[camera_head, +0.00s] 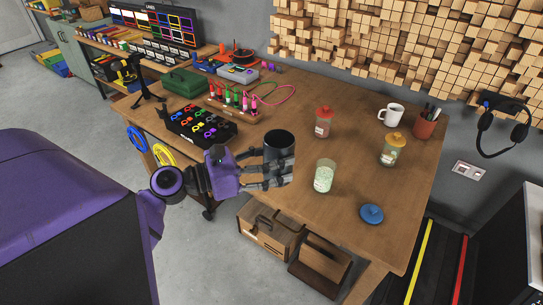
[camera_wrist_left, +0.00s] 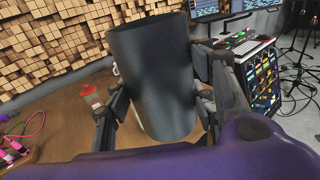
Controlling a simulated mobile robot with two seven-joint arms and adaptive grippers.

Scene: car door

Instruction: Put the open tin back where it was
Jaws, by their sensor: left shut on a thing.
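A dark grey cylindrical tin (camera_head: 280,145) is held upright by my left gripper (camera_head: 275,172) at the front left part of the wooden table (camera_head: 345,213). My left gripper is shut on it. In the left wrist view the tin (camera_wrist_left: 152,75) fills the middle, with the fingers (camera_wrist_left: 160,118) on both its sides. I cannot tell whether its base touches the table. My right gripper is not in view.
A lidless glass jar (camera_head: 324,176) stands right of the tin, with a blue lid (camera_head: 371,213) lying nearby. A red-lidded jar (camera_head: 323,121), a yellow-lidded jar (camera_head: 392,150), a white mug (camera_head: 392,114) and a pen cup (camera_head: 426,124) stand behind. A black tray (camera_head: 200,126) lies left.

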